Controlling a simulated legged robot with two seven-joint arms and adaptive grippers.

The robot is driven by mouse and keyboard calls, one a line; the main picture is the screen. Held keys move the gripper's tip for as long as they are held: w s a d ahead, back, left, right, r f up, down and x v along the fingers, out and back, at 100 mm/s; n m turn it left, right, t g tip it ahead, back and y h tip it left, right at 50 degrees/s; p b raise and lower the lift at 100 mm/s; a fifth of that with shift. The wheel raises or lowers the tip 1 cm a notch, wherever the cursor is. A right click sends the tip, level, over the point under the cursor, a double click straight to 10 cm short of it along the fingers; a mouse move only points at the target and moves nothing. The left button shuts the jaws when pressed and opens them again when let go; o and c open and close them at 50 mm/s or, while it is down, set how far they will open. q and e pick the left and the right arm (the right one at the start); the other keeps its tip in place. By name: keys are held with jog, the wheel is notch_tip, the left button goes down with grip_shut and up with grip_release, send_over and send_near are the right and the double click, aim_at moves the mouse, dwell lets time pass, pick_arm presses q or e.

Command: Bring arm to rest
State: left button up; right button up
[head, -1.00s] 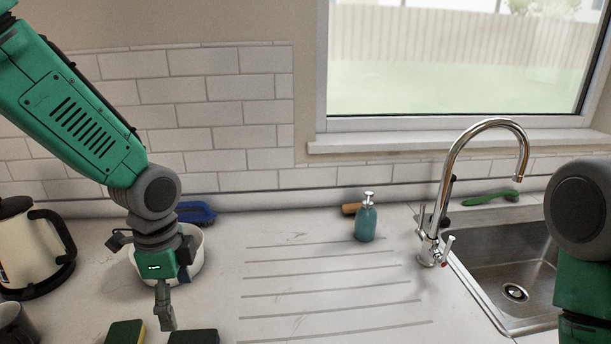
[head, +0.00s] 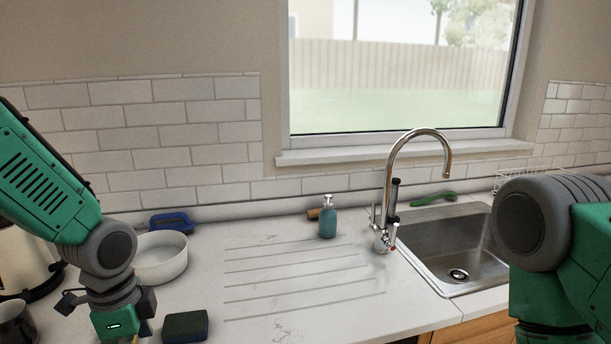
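My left arm comes in from the left, and its gripper (head: 115,323) points down over the counter at the lower left. Its fingers are cut off by the bottom edge, so I cannot see whether they are open or shut. A dark green sponge (head: 185,325) lies on the counter just right of it. A bit of yellow at the bottom edge beside the gripper is mostly hidden. My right arm shows at the right edge, in front of the sink. Its gripper is out of view.
A white bowl (head: 161,258) stands behind the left gripper, a blue brush (head: 172,223) behind it. A cream kettle (head: 25,262) and dark mug (head: 17,323) stand far left. A teal soap bottle (head: 327,222) and tap (head: 388,200) stand by the sink (head: 440,250). The grooved counter is clear.

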pick_arm(q)
jog(key=s+d+f+n+h+b, duration=0.1)
jog(key=s+f+n+b, duration=0.25)
jog(key=f, duration=0.75)
jog(key=s+d+f+n+b, duration=0.1)
jog(key=s+f+n+b, duration=0.3)
jog(key=f, duration=0.6)
jog(key=s+a+f+n+y+b, duration=0.1)
jog(key=s+a+f+n+b, duration=0.2)
jog(key=s+f, duration=1)
jog(key=n, duration=0.3)
jog(key=shift+s+a+t, duration=0.2)
jog(key=shift+s+t, duration=0.1)
pick_arm(e)
notch_tip(320, 180, down, 12)
jog(key=shift+w+r, duration=0.25)
jog(key=shift+w, duration=0.1)
pick_arm(q)
jog(key=shift+n, duration=0.25)
pick_arm(e)
jog(key=shift+d, duration=0.15)
